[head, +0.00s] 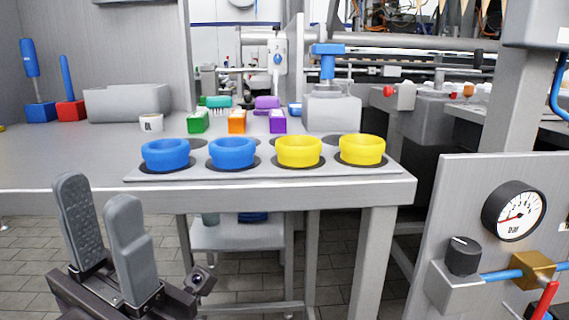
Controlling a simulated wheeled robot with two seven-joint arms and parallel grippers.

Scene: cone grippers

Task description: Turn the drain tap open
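A brass valve body (532,268) sits on a blue pipe at the lower right, on a grey panel. A red lever (545,300) slants down from near it and is cut off by the bottom edge; this looks like the drain tap, though no label shows. My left gripper (98,192) is at the lower left, in front of the table, with its two grey fingers apart and nothing between them. It is far to the left of the valve. My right gripper is not in view.
The grey panel (460,210) also carries a pressure gauge (515,211) and a black knob (463,256). Two blue and two yellow rings stand on a grey plate (205,173) at the table's front. A blue T-handle (328,60) stands behind. Floor shows between table and panel.

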